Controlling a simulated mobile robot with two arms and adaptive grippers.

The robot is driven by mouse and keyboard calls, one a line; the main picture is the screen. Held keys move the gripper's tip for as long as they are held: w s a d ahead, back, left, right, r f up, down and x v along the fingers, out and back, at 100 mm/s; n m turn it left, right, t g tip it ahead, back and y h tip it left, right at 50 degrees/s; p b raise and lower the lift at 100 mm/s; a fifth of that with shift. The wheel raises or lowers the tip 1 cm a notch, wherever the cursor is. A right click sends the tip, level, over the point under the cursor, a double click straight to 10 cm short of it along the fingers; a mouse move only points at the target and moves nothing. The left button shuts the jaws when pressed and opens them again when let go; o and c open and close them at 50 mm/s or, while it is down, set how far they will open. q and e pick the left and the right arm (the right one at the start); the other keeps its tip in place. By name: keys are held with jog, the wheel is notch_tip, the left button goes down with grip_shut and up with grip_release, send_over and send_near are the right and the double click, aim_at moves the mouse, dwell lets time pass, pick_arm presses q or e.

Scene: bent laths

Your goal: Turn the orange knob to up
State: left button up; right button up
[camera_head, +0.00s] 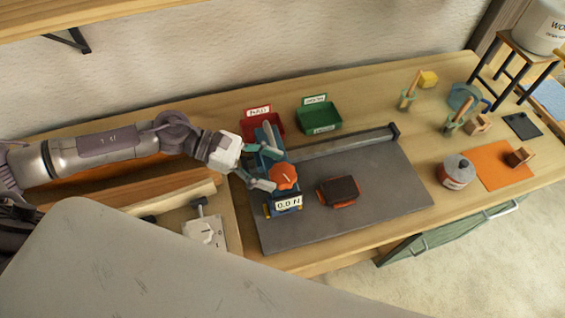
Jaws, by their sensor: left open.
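The orange knob (284,176) sits on top of a blue device with a white display plate (288,203) that reads about 0.0 N. The way the knob points is too small to tell surely. My left gripper (267,160) is open, its two fingers spread just left of and behind the knob. One fingertip is close to the knob's left side; I cannot tell if it touches. The other finger is farther back, by the red bin. My right gripper is not in view.
The device stands on a dark grey plate (390,190) with a dark block (340,191). Behind are a red bin (256,113) and a green bin (319,120). A white lever box (204,233) is at front left. An orange mat (493,166) and jar (456,173) stand right.

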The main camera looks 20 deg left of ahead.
aim_at(280, 173)
pick_arm(q)
jog(key=shift+p+x, duration=0.4)
jog(key=shift+x, duration=0.7)
jog(key=shift+d+f, duration=0.15)
jog(key=shift+d, duration=0.3)
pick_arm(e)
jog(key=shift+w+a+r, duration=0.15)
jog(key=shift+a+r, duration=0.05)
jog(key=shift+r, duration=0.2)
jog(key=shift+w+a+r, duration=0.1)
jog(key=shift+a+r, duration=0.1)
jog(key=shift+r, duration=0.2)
pick_arm(q)
jog(key=c, duration=0.9)
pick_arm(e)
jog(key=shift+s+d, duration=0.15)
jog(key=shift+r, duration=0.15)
